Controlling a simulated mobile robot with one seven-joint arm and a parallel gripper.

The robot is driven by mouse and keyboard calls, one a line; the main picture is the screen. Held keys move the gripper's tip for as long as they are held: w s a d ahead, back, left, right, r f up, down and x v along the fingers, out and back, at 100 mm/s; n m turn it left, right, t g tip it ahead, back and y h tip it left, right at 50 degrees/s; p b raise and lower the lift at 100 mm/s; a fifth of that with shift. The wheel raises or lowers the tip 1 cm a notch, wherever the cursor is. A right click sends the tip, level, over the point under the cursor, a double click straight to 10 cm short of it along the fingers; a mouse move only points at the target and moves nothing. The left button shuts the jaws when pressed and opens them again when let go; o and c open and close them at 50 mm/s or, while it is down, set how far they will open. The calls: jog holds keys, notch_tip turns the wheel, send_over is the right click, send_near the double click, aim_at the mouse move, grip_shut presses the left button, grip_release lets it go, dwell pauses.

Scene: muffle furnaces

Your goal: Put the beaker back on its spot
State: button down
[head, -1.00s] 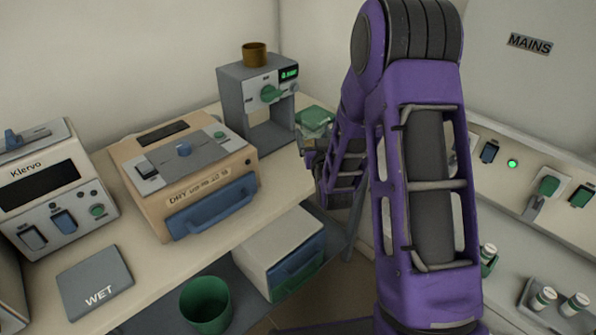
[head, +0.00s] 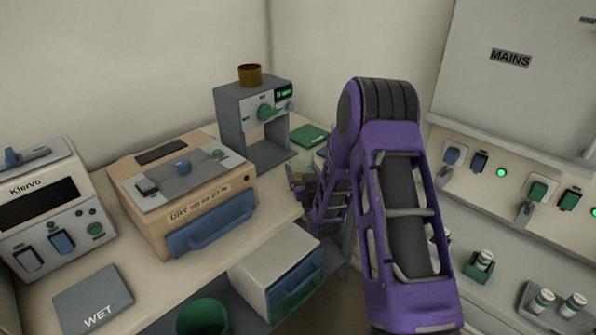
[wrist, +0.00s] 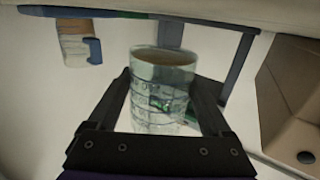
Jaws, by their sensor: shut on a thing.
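The beaker (wrist: 162,85) is clear glass with dark markings on its side. In the wrist view it stands between the two dark fingers of my gripper (wrist: 165,95), which is shut on it. A green square pad (head: 309,135) lies on the bench just right of the grey stand and looks bare. I cannot tell whether it is the beaker's spot.
The grey stand (head: 252,115) carries a brown cup (head: 250,75). The tan "DRY" furnace (head: 180,190), the Klervo unit (head: 45,205) and a grey "WET" plate (head: 92,298) fill the bench leftward. A white drawer box (head: 278,275) and green bin (head: 203,318) stand below.

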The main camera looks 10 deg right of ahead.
jog(key=shift+w+a+f, duration=0.1)
jog(key=shift+w+f, duration=0.65)
jog(key=shift+w, duration=0.35)
jog(key=shift+w+a+f, duration=0.1)
jog(key=shift+w+f, duration=0.6)
jog(key=shift+w, duration=0.35)
jog(key=shift+f+b, duration=0.25)
jog(key=shift+b, duration=0.25)
grip_release()
jog(key=shift+r, duration=0.1)
jog(key=shift+d, duration=0.1)
jog(key=shift+r+p, duration=0.15)
jog(key=shift+p, duration=0.2)
jog(key=s, duration=1.2)
jog(key=shift+d+r, duration=0.2)
jog(key=shift+d, duration=0.1)
